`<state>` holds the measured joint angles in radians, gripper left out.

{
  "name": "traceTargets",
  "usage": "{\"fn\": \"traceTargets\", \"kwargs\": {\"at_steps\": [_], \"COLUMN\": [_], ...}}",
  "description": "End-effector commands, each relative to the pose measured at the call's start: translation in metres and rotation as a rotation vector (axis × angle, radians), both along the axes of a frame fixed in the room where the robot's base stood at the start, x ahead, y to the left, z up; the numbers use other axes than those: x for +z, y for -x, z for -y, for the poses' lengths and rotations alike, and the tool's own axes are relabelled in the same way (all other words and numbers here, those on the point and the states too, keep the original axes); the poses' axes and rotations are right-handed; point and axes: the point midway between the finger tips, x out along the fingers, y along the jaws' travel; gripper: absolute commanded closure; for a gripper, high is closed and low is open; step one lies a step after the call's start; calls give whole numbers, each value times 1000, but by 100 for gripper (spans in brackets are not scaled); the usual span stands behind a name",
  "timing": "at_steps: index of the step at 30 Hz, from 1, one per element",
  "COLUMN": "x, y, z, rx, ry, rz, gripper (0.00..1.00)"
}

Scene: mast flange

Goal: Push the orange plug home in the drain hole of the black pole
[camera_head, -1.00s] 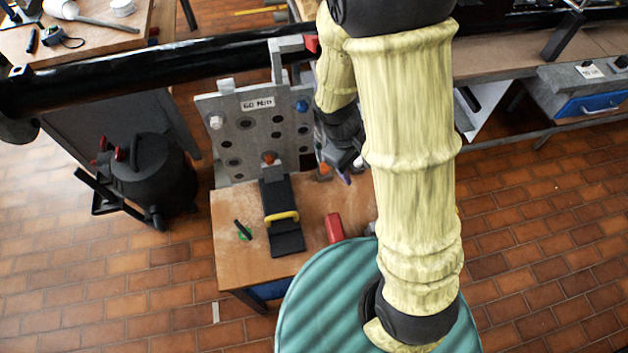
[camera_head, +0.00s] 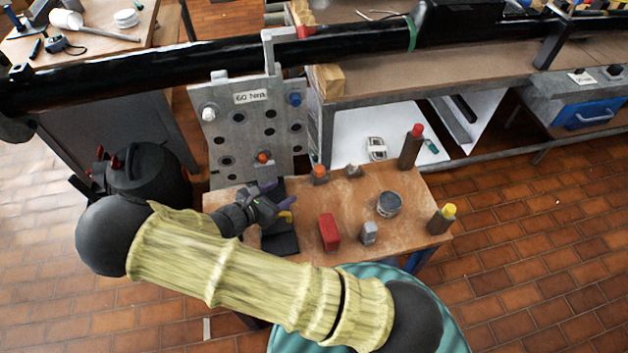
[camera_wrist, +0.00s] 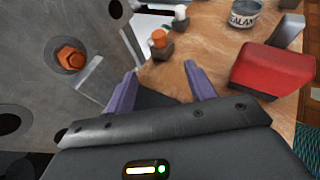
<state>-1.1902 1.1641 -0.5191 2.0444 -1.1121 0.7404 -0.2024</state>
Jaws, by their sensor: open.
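The black pole (camera_head: 165,62) runs across the back, through the top of the upright grey flange plate. I cannot make out its drain hole. An orange hex-headed piece (camera_head: 263,157) sits in a lower hole of the plate; it shows large at the left of the wrist view (camera_wrist: 70,57). Another orange-topped piece (camera_head: 319,172) stands on a dark block on the table, and also shows in the wrist view (camera_wrist: 158,39). I cannot tell which is the plug. My gripper (camera_head: 280,195) is open and empty, with purple fingers, over the black stand before the plate; the wrist view shows both fingers apart (camera_wrist: 162,80).
A dark red-capped bottle (camera_head: 411,147) stands at the back. A black canister (camera_head: 150,165) stands left of the plate.

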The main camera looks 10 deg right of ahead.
Motion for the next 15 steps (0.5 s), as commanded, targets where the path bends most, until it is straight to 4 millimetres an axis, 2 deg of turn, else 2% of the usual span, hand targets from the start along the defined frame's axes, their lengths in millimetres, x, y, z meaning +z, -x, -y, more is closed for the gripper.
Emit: {"fn": "traceTargets", "kwargs": {"at_steps": [8,15], "x": [-1,-14], "y": [0,-19], "z": [-2,25], "rx": [8,4], "ry": [-3,-1], "rz": [-1,0], "gripper": [45,45]}}
